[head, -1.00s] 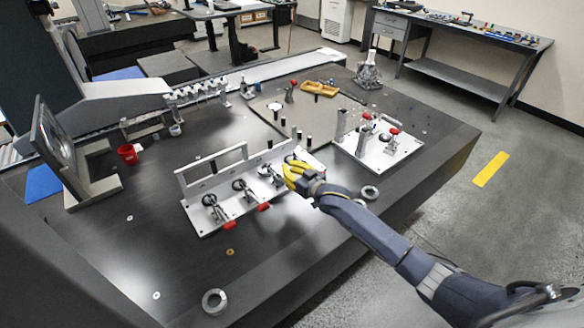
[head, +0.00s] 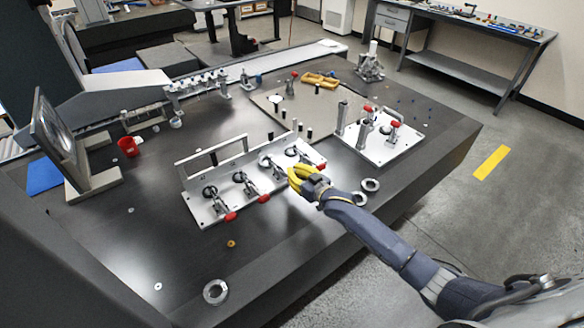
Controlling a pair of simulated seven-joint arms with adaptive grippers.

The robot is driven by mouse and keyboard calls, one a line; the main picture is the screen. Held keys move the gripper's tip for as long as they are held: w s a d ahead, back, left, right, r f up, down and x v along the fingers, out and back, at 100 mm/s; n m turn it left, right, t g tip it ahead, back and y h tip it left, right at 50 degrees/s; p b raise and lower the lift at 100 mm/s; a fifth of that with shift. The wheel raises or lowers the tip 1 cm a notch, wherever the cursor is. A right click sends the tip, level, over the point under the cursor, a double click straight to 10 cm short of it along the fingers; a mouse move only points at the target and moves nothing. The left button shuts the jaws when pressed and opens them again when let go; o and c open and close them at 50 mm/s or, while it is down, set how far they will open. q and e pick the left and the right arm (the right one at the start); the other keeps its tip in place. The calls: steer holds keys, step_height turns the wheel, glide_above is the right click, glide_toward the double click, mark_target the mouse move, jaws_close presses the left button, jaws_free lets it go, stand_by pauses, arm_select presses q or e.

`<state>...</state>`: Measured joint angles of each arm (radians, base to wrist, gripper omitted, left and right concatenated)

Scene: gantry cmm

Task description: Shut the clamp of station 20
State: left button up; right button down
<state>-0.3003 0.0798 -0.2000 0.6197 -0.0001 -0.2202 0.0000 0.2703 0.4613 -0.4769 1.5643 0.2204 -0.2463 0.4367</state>
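A light metal fixture (head: 208,172) carries a row of several toggle clamps with red handles. The left clamp (head: 215,200) and the clamp beside it (head: 244,181) have their red handles pointing toward the near edge. My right gripper (head: 301,181), with yellow fingers, is at the fixture's right half, in front of a clamp there. It hides part of that clamp and its handle. A red handle (head: 320,166) shows just beyond it. I cannot tell whether the fingers touch a handle or are shut. No station number is legible, so I cannot tell which clamp is station 20. My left gripper is out of view.
A second plate (head: 388,154) with posts and red-handled clamps stands to the right. Metal rings (head: 371,185) lie near the front edge. A red cup (head: 128,147) and a tilted framed disc (head: 55,135) stand left.

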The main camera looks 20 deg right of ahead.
steer(key=shift+s+d+f, duration=0.1)
steer(key=shift+s+f, duration=0.2)
steer(key=shift+f, duration=0.2)
steer(key=shift+s+d+f, duration=0.1)
steer(key=shift+s+f, duration=0.2)
steer(key=shift+f, duration=0.2)
